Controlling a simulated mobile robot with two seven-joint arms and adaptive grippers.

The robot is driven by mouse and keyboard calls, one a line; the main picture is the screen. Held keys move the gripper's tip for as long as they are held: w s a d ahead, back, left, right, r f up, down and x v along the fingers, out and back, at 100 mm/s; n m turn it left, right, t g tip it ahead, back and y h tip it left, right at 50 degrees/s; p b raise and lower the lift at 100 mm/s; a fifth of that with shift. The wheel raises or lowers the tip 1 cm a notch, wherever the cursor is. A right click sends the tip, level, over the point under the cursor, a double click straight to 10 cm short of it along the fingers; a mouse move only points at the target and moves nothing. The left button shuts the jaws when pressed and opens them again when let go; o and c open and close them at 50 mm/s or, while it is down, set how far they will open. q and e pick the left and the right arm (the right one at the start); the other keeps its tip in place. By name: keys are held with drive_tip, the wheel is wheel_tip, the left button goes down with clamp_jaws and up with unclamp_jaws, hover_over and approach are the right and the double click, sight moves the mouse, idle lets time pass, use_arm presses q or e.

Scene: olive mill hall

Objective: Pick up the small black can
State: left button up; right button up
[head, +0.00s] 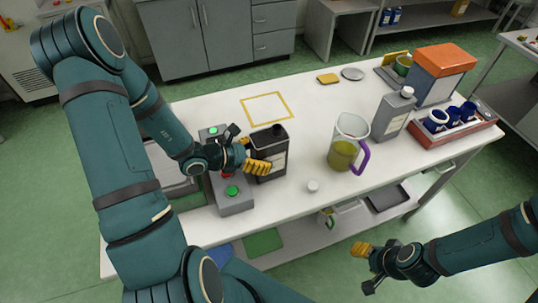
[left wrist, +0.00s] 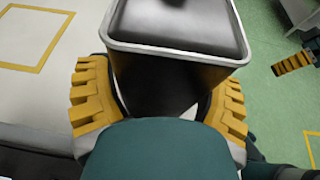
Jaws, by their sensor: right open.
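The small black can (head: 270,150) is a dark rectangular can with a black cap, upright at the front middle of the white table. My left gripper (head: 255,160) is at its left side in the head view. In the left wrist view the can (left wrist: 175,75) sits between the yellow finger pads of my left gripper (left wrist: 162,110), which press against both sides. Whether the can's base touches the table is hard to tell. My right gripper (head: 364,267) is open and empty in front of the table; one finger shows in the left wrist view (left wrist: 295,62).
A device with green buttons (head: 236,205) stands left of the can. A jug with a purple handle (head: 347,135), a white cap (head: 313,186) and a grey can (head: 392,115) are to the right. A red crate (head: 455,140) holds blue cups. A yellow square outline (head: 267,94) behind is empty.

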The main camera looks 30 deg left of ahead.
sight(272, 129)
use_arm(q)
drive_tip(key=c, duration=0.5)
drive_tip(key=shift+r, duration=0.15)
drive_tip(key=shift+r+p, duration=0.85)
drive_tip(key=shift+r, duration=3.9)
drive_tip(key=shift+r, duration=0.15)
